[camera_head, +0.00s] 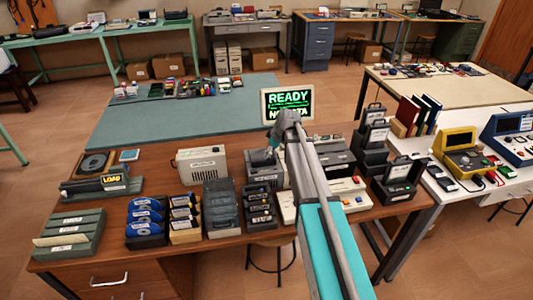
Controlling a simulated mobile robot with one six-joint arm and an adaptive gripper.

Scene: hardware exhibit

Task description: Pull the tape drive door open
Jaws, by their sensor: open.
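My gripper (273,151) is at the end of my arm, over the middle of the brown desk (165,262). It is open, pointing down, and looks empty. A grey box-shaped unit (257,170) stands directly below and around the fingertips; it looks like the tape drive. Its door is too small to make out, and I cannot tell whether the fingers touch it. My arm hides part of the unit beside it on the right (335,157). A monitor (287,103) behind shows "READY" and a second line partly covered by my wrist.
A beige unit (201,163) stands left of the gripper. A keyboard-like beige unit (347,195), cassette racks (259,207) and disc trays (147,221) crowd the front. Dark upright units (371,140) stand right. The teal mat (175,122) behind has free room.

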